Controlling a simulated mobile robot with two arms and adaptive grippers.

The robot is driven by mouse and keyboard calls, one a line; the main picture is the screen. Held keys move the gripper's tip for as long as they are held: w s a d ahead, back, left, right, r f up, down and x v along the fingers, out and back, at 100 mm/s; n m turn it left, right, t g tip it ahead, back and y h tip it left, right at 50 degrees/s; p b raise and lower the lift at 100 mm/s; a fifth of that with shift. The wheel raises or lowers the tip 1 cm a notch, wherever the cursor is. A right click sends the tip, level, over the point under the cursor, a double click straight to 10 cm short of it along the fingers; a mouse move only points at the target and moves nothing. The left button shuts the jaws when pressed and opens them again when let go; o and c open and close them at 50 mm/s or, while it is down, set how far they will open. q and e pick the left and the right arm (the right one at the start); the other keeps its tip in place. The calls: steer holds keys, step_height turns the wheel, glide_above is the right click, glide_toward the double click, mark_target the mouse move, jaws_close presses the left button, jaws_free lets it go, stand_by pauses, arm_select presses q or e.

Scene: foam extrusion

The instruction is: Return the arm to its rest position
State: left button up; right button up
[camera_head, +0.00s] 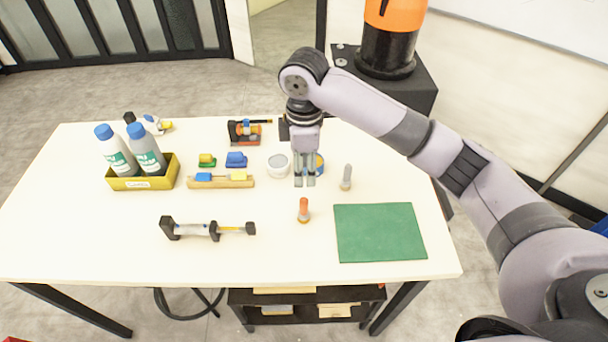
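My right arm reaches in from the right and bends down over the table (110,250). Its gripper (305,183) hangs fingers down over the table's back middle, between a white round container (278,165) and a grey upright piece (346,178). The two fingers are parallel with a narrow gap between them, and nothing shows held. A blue and yellow round item (319,164) is partly hidden behind the gripper. My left gripper is not in view.
An orange-tipped piece (304,210) stands just in front of the gripper. A green mat (380,232) lies at right. A black-ended extrusion device (208,229) lies front left. A yellow bin (143,182) holds two bottles. The front table strip is clear.

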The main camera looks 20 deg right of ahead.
stand_by(0.4)
steer(key=s+a+f+m+y, duration=0.1)
steer(key=s+a+f, duration=0.1)
steer(key=s+f, duration=0.2)
steer(key=s+a+f+m+t+y, duration=0.1)
steer(key=s+a+f+m, duration=0.1)
steer(key=s+f, duration=0.1)
steer(key=s+a+f+m+t+y, duration=0.1)
steer(key=s+a+f, duration=0.2)
steer(key=s+f, duration=0.1)
steer(key=shift+s+f, duration=0.3)
steer(key=shift+f, duration=0.05)
steer(key=s+d+f+m+t+h, duration=0.25)
steer(key=s+d+m, duration=0.65)
steer(key=s+d, duration=0.45)
step_height(320, 180, down, 30)
steer(key=s+a+g+b, duration=0.1)
steer(key=g+b, duration=0.1)
steer(key=b, duration=0.1)
steer(key=s+d+f+g+b, duration=0.1)
steer(key=s+d+f+b, duration=0.1)
steer(key=s+f, duration=1.5)
steer(key=shift+d+f, duration=0.5)
steer(key=shift+f, duration=0.3)
